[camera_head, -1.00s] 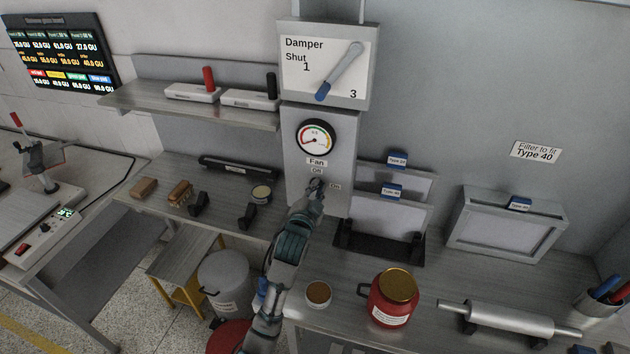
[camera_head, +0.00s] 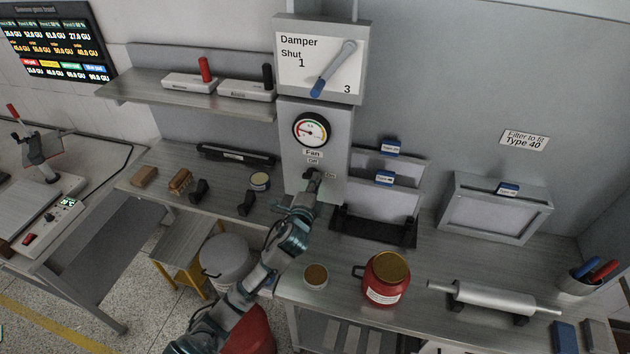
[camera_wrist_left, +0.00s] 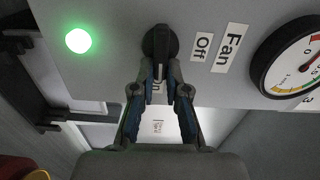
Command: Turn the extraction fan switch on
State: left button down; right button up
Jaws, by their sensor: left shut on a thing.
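The black fan switch (camera_head: 309,174) is on the grey panel below the round gauge, between an "Off" label (camera_head: 313,161) above and an "On" label (camera_head: 331,176) at its right. My left gripper (camera_head: 312,184) is at the switch. In the left wrist view the gripper (camera_wrist_left: 160,82) is shut on the handle of the switch knob (camera_wrist_left: 160,42). The handle points down in that view, over the mostly covered "On" label and away from the "Off" label (camera_wrist_left: 202,47). A round green light (camera_wrist_left: 78,40) glows on the panel. My right gripper is not in view.
A damper box (camera_head: 320,60) with a blue-tipped lever is above the gauge (camera_head: 311,130). Filter panels in a black rack (camera_head: 375,228) stand right of the panel. A red jar (camera_head: 385,280) and small cup (camera_head: 316,275) are on the bench below.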

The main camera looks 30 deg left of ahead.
pick_arm(q)
jog(key=shift+r+m, duration=0.1)
jog(key=shift+m, duration=0.2)
dwell(0.4)
jog(key=c, duration=1.3)
grip_release()
jog(key=shift+o, duration=0.6)
jog(key=shift+w+a+f, duration=0.1)
jog(key=shift+w+f, duration=0.2)
jog(key=shift+w, duration=0.1)
jog(key=v, duration=1.2)
